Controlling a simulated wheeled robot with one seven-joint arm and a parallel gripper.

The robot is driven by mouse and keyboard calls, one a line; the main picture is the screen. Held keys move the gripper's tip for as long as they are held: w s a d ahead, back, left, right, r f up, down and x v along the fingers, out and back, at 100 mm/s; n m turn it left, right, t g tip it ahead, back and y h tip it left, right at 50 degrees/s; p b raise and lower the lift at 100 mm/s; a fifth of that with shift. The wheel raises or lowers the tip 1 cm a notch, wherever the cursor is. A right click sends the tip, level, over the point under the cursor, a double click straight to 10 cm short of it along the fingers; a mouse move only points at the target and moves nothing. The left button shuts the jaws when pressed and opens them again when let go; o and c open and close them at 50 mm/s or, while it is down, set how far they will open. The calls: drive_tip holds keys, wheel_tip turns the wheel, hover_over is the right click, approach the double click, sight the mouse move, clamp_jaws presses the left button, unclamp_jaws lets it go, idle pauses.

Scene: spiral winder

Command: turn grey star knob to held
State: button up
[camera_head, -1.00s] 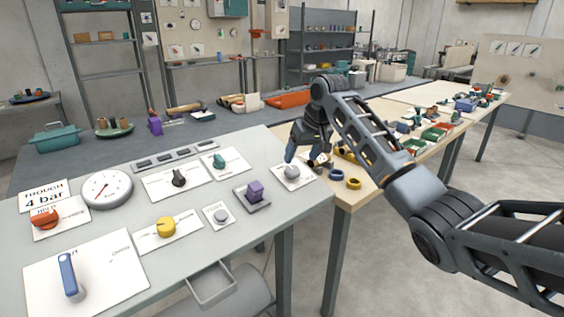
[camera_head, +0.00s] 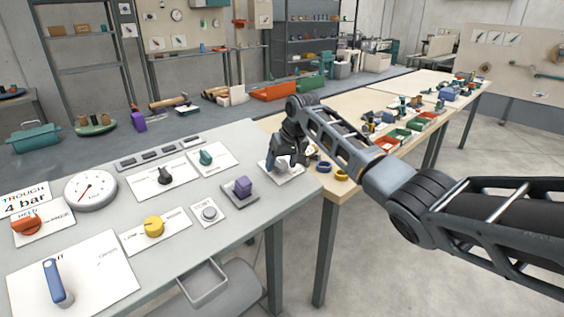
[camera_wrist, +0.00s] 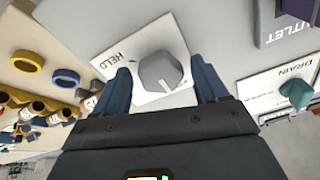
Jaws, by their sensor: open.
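The grey star knob (camera_wrist: 160,72) sits on a white plate (camera_wrist: 125,40) with the word HELD printed beside it. In the wrist view the knob lies between the two fingers of my open gripper (camera_wrist: 162,88), with one finger on each side; I cannot tell whether either finger touches it. In the head view my gripper (camera_head: 284,163) is over the same white plate (camera_head: 291,177) at the bench's right end. The knob is mostly hidden there by the fingers.
A purple block-shaped control (camera_head: 243,186) and a teal knob (camera_head: 206,158) stand left of my gripper. Blue (camera_head: 323,167) and yellow (camera_head: 341,174) rings lie on the wooden table to the right. A yellow knob (camera_head: 154,227) is nearer the front.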

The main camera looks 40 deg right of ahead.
drive_tip(key=c, duration=1.1)
drive_tip(key=shift+o, duration=0.2)
